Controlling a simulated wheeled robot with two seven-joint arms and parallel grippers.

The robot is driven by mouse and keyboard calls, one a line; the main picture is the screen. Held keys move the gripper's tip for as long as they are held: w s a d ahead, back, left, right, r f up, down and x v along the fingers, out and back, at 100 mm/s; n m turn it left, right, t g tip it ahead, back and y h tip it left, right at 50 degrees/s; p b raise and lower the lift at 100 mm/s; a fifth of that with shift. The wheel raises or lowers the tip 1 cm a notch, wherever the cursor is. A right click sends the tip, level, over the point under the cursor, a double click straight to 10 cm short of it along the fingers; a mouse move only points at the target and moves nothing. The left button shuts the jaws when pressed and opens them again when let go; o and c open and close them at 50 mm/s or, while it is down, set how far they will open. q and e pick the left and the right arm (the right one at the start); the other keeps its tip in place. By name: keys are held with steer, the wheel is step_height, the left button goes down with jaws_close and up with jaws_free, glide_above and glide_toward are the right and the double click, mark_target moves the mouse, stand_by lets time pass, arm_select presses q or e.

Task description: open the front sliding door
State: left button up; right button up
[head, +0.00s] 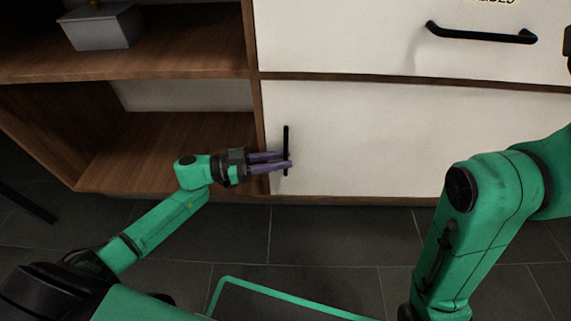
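The front sliding door is the white lower panel (365,140), standing upright right of an open wooden compartment. A black vertical handle (286,135) sits near its left edge. My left gripper (288,160) reaches in from the left with its two purple fingers at the handle. The lower finger overlaps the handle in front, and the upper finger's tip ends at it. A gap shows between the fingers, but I cannot tell whether they clamp the bar. My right arm stands at the right of the picture, and its gripper is out of view.
The open lower compartment (150,140) lies behind my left wrist. A grey box (102,28) sits on the shelf above. A white upper panel (350,40) has a black horizontal handle (480,34). Dark tiled floor (320,235) lies in front.

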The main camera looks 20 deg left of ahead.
arm_select(q)
steer(key=shift+x, duration=0.85)
jaws_close()
stand_by(0.8)
